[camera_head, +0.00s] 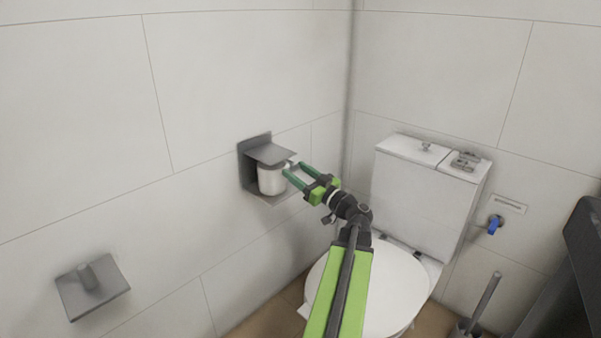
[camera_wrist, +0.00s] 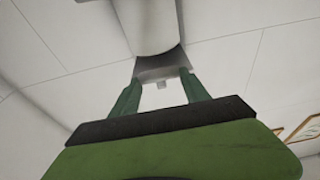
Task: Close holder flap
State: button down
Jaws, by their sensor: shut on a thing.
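The wall-mounted paper holder is grey, with a flat flap (camera_head: 270,153) jutting out over the white roll (camera_head: 271,181) in the head view. My gripper (camera_head: 291,171) is at the holder's right side, its green fingers reaching to the roll and just below the flap's edge. In the wrist view, the white roll (camera_wrist: 145,25) is at the top, and a grey plate edge (camera_wrist: 160,73) spans between the fingertips of my gripper (camera_wrist: 160,80). The fingers are apart but shut on this edge, which appears to be the flap. The exact contact is hard to see.
A white toilet (camera_head: 392,275) with a cistern (camera_head: 420,195) stands to the right of my arm. A grey wall fixture (camera_head: 93,287) is at lower left. A brush (camera_head: 484,303) stands at lower right. The wall left of the holder is bare.

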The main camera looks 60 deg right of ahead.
jog(key=shift+s+a+f, duration=0.1)
jog(key=shift+f, duration=0.2)
jog(key=c, duration=0.5)
grip_release()
